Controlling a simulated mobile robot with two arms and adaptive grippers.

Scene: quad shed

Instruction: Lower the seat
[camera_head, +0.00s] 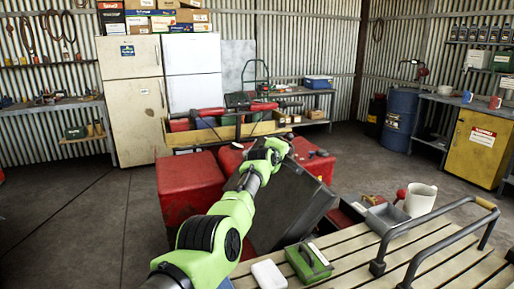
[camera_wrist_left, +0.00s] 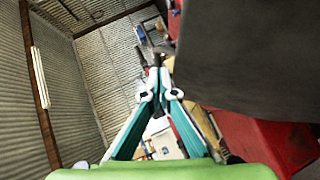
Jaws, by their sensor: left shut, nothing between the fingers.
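The seat (camera_head: 290,208) is a dark slab that stands raised and tilted over the red quad (camera_head: 188,187) in the head view. In the left wrist view the seat (camera_wrist_left: 250,60) fills the upper right as a dark surface. My left gripper (camera_head: 277,147) is at the seat's upper edge in the head view, with its fingertips partly hidden by the wrist. In the left wrist view the left gripper (camera_wrist_left: 159,75) is shut and empty, just left of the seat. I cannot tell whether it touches the seat. My right gripper is not in view.
A slatted rack (camera_head: 430,245) with metal rails is in front, carrying a green block (camera_head: 308,262) and a white block (camera_head: 268,274). A white jug (camera_head: 420,200) stands right of the seat. A blue barrel (camera_head: 400,118) is at the back right. The floor at left is clear.

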